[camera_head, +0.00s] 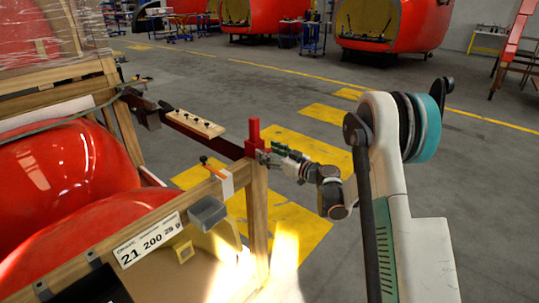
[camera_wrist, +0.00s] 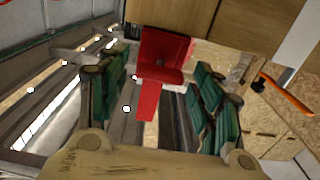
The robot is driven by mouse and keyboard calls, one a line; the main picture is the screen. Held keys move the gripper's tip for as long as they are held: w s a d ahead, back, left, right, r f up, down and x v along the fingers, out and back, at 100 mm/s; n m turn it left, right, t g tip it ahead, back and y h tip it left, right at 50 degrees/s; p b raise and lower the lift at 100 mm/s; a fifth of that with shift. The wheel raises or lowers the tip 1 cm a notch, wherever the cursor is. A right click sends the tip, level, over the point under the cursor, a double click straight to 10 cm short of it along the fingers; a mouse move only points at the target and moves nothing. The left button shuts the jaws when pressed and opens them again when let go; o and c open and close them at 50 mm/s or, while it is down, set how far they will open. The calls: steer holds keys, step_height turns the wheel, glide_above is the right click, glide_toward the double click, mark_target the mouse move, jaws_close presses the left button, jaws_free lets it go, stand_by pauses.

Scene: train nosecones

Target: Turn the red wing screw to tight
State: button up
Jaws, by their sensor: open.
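A red upright part (camera_head: 254,134) stands at the top corner of the wooden frame. In the wrist view a red part (camera_wrist: 163,58) with a flat tab hanging down (camera_wrist: 147,106) lies between my fingers; I take this to be the red wing screw. My gripper (camera_head: 272,155) is beside the red part, coming from the right. In the wrist view my gripper (camera_wrist: 159,72) is open, with one green-padded finger on each side of the red part. I see gaps on both sides, and no clear contact. How tight the screw is cannot be told.
An orange-handled tool (camera_head: 214,171) sits on the frame, left of my gripper; it also shows in the wrist view (camera_wrist: 286,93). A wooden block with black knobs (camera_head: 195,123) lies on a rail behind. Red nosecones (camera_head: 65,170) fill the left. Floor at right is open.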

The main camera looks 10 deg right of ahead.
steer(key=shift+c, duration=0.6)
steer(key=c, duration=0.9)
steer(key=shift+c, duration=0.2)
steer(key=shift+m, duration=0.3)
steer(key=m, duration=0.4)
steer(key=shift+d, duration=0.1)
steer(key=m, duration=0.4)
steer(key=shift+w+m, duration=0.1)
steer(key=shift+m, duration=0.3)
steer(key=m, duration=0.4)
steer(key=shift+f+m, duration=0.1)
steer(key=shift+m, duration=0.2)
steer(key=shift+d+f+m, duration=0.1)
steer(key=shift+m, duration=1.8)
